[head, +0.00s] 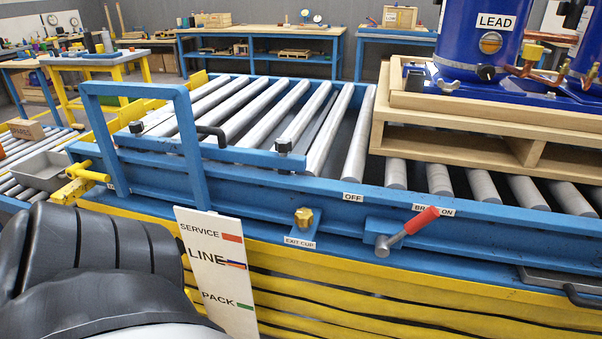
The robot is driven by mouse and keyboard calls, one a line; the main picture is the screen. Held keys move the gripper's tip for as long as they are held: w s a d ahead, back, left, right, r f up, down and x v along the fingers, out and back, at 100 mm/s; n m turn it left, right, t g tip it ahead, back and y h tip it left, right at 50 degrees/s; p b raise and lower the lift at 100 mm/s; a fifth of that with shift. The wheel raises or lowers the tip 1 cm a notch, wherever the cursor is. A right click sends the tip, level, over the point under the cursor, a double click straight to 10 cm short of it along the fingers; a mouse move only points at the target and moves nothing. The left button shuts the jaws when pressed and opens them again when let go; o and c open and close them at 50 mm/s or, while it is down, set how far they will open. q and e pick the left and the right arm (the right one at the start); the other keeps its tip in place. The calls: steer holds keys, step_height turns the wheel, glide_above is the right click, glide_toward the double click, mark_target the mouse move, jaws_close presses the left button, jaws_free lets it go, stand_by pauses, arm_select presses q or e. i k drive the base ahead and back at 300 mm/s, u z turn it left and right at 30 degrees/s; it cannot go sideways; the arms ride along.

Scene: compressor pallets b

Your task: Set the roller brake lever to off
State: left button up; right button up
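The roller brake lever (410,227) is mounted on the front of the blue conveyor frame, right of centre. It has a red grip and a grey metal pivot at its lower left. The lever tilts up to the right, and its red end lies over the label reading "BR... ON" (443,210), covering its middle letters. The "OFF" label (353,197) is up and left of the pivot, clear of the lever. Neither gripper shows in the head view.
A wooden pallet (470,148) with a blue compressor (480,30) labelled "LEAD" rests on the rollers. A brass knob (303,217) marked "EXIT CUP" sits left of the lever. A white sign (215,265) and blue hoop frame (190,140) stand left. Space before the lever looks clear.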

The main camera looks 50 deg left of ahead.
mark_target(383, 243)
steer(key=u, duration=1.2)
steer(key=i, duration=0.45)
